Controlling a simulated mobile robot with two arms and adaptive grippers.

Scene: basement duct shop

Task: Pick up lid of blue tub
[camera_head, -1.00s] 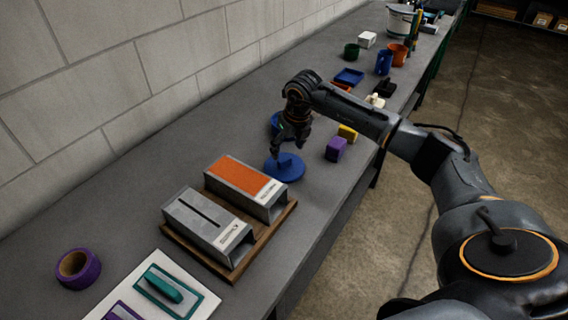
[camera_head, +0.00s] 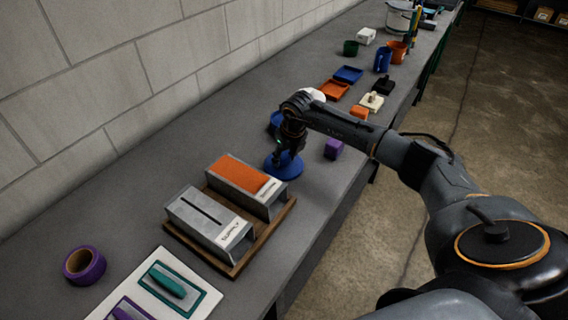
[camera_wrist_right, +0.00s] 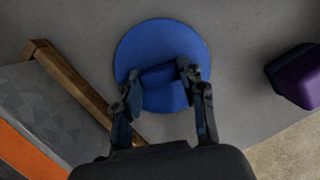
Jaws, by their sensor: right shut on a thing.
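The lid of the blue tub (camera_head: 286,171) is a round blue disc with a raised bar handle. It lies at or just above the grey bench, beside the wooden tray. My right gripper (camera_head: 284,159) is over it, pointing down. In the right wrist view the lid (camera_wrist_right: 163,48) fills the upper middle, and the gripper (camera_wrist_right: 158,88) is shut on its handle. Whether the lid touches the bench is not clear. A blue thing (camera_head: 274,120), perhaps the tub, stands just behind, mostly hidden by the gripper. My left gripper is not in view.
A wooden tray (camera_head: 244,260) with two grey metal boxes sits close to the lid's left. A purple block (camera_head: 333,149) stands to its right; it also shows in the right wrist view (camera_wrist_right: 298,76). Several small trays and cups stand farther along the bench. A block wall runs behind.

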